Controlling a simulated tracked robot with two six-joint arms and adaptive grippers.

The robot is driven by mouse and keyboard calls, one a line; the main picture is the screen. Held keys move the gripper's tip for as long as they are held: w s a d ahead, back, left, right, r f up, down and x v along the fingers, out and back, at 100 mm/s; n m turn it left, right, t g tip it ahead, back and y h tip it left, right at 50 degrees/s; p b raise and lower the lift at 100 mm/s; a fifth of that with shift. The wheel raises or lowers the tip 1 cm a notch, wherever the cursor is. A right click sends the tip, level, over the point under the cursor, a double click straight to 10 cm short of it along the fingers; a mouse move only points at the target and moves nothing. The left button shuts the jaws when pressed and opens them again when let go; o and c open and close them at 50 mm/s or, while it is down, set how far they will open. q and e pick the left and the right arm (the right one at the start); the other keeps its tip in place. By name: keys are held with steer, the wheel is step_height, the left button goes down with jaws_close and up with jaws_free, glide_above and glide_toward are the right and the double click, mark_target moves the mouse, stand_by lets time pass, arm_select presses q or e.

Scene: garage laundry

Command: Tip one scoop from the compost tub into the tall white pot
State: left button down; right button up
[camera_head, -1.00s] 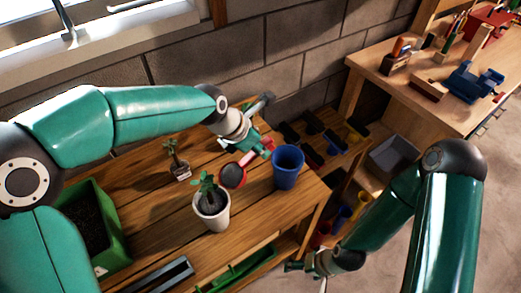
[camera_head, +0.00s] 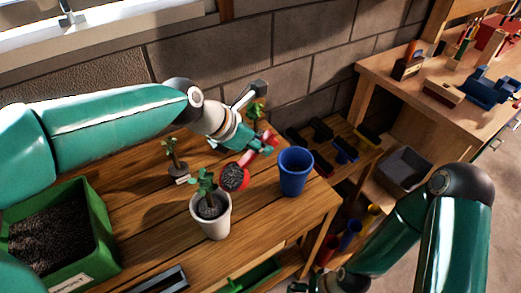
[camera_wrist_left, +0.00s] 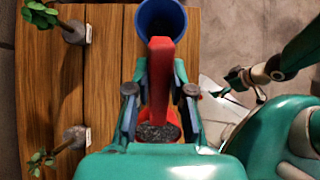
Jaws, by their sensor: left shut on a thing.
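My left gripper (camera_head: 266,143) is shut on the handle of a red scoop (camera_head: 243,184) and holds it over the bench. Dark compost lies in the scoop bowl, which also shows in the left wrist view (camera_wrist_left: 157,133), with the red handle between the fingers. The white pot (camera_head: 215,226), with dark soil and a green seedling in it, stands just in front of the scoop, to its lower left. The green compost tub (camera_head: 98,222) holds dark compost at the left. My right gripper (camera_wrist_left: 246,88) hangs off the bench's right side; its fingers are too small to read.
A blue pot (camera_head: 296,177) stands close to the right of the scoop. Small potted seedlings stand at the back, one left of the scoop (camera_head: 173,153) and one behind my left gripper (camera_head: 256,111). A green tool (camera_head: 250,275) lies below the bench's front edge.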

arm_select(q)
steer(key=shift+s+a+r+t+h+b, duration=0.4)
steer(key=shift+h+b, duration=0.5)
steer(key=shift+b, duration=2.75)
steer(key=s+a+r+t+h+b, duration=0.3)
steer(key=a+h+b, duration=0.1)
steer(key=b, duration=1)
steer(key=shift+a, duration=0.25)
step_height(320, 180, up, 6)
steer(key=p, duration=0.7)
